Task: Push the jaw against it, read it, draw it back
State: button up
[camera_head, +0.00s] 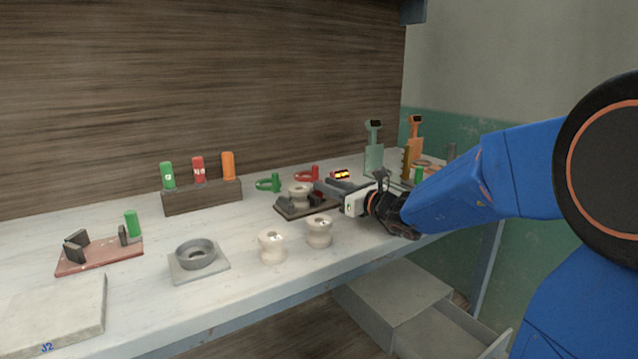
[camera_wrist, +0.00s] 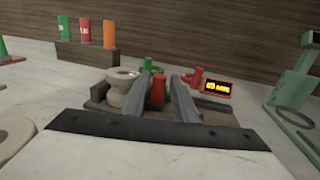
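A cream spool (camera_head: 299,191) sits on a dark measuring fixture (camera_head: 289,211); in the wrist view the spool (camera_wrist: 121,88) stands left of my fingers. A red upright post (camera_wrist: 158,92), seemingly the sliding jaw's handle, stands between my two fingers. A small gap shows on its right, so my gripper (camera_wrist: 164,88) looks open around it. In the head view my gripper (camera_head: 345,203) reaches the fixture from the right. A red-framed readout (camera_wrist: 217,87) glows orange; its digits are too small to read. Whether the jaw touches the spool is hidden.
Two more cream spools (camera_head: 272,246) (camera_head: 319,232) stand at the bench front. A grey ring on a plate (camera_head: 199,264) lies left of them. A wooden rack (camera_head: 202,196) holds green, red and orange cylinders. Green and orange gauges (camera_head: 373,150) (camera_head: 415,140) stand behind my arm.

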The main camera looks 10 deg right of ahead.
jog(key=shift+x, duration=1.95)
grip_shut()
jog(key=shift+w+d, duration=0.25)
jog(key=shift+d, duration=0.5)
jog(key=shift+w+d, duration=0.3)
jog(key=shift+d, duration=0.5)
grip_release()
jog(key=shift+d, duration=0.15)
jog(key=v, duration=1.7)
jog(key=shift+s, duration=0.2)
